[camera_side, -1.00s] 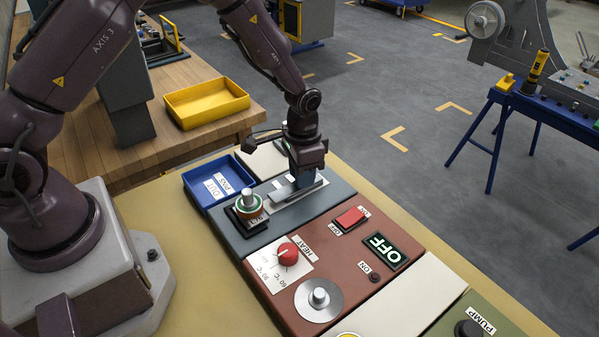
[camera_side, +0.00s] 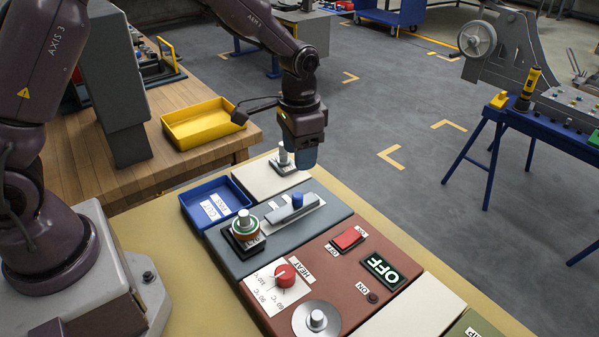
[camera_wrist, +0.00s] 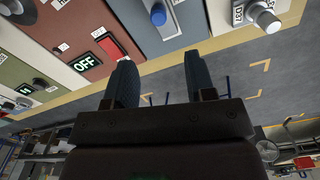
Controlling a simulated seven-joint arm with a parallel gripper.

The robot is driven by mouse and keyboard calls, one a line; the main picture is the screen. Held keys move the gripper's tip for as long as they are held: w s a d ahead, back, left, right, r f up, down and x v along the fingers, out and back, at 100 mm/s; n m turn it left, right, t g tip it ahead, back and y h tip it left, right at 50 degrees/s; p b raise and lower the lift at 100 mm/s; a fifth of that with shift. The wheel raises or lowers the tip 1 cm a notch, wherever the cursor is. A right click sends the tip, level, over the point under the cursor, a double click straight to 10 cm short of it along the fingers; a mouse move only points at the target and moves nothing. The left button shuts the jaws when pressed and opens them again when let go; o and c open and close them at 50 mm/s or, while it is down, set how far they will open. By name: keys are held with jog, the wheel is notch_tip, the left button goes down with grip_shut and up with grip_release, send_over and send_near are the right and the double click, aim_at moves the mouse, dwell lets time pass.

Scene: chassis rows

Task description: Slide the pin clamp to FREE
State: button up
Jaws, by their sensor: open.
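The pin clamp is a grey slider bar (camera_side: 291,209) with a blue pin (camera_side: 297,200) standing near its right end. It sits on a pale plate on the blue-grey panel, with small white labels too small to read. The blue pin also shows at the top of the wrist view (camera_wrist: 158,15). My gripper (camera_side: 303,159) hangs above and behind the slider, clear of the panel. In the wrist view my gripper (camera_wrist: 160,62) has its two dark fingers apart with nothing between them.
A red switch (camera_side: 347,238) and a lit OFF sign (camera_side: 384,269) are on the red panel. A blue tray (camera_side: 207,203) is at left.

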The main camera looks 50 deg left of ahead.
notch_tip(320, 180, up, 2)
jog(key=shift+r, duration=0.25)
jog(key=s+r+n+t, duration=0.1)
jog(key=s+r+t, duration=0.1)
jog(key=s+r, duration=0.6)
jog(key=s+a+r+n+t, duration=0.1)
jog(key=s+r+n+t, duration=0.1)
jog(key=s+r, duration=0.6)
jog(key=s+t, duration=0.1)
jog(key=s, duration=0.5)
jog(key=shift+a+t, duration=0.25)
jog(key=shift+t, duration=0.05)
